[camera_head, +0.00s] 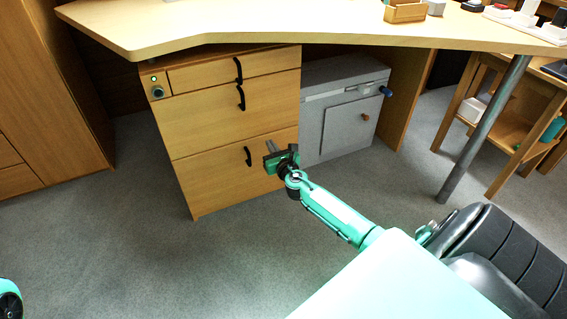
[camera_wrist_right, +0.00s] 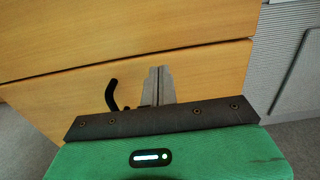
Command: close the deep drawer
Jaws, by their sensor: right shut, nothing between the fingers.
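The deep drawer (camera_head: 215,180) is the bottom drawer of the wooden cabinet under the desk. Its front looks about flush with the drawer above, with only a thin dark seam between them. Its black handle (camera_head: 248,156) also shows in the right wrist view (camera_wrist_right: 111,95). My right gripper (camera_head: 270,146) is at the right part of this drawer front, right of the handle. Its grey fingers (camera_wrist_right: 160,84) are shut and empty, pointing at the wood. I cannot tell whether the tips touch it. My left gripper is not in view.
The desk top (camera_head: 250,25) overhangs the cabinet. A grey unit (camera_head: 340,115) stands right of the drawers. A metal desk leg (camera_head: 485,130) and a black chair (camera_head: 500,260) are to the right. The carpet (camera_head: 130,245) in front of the cabinet's left side is clear.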

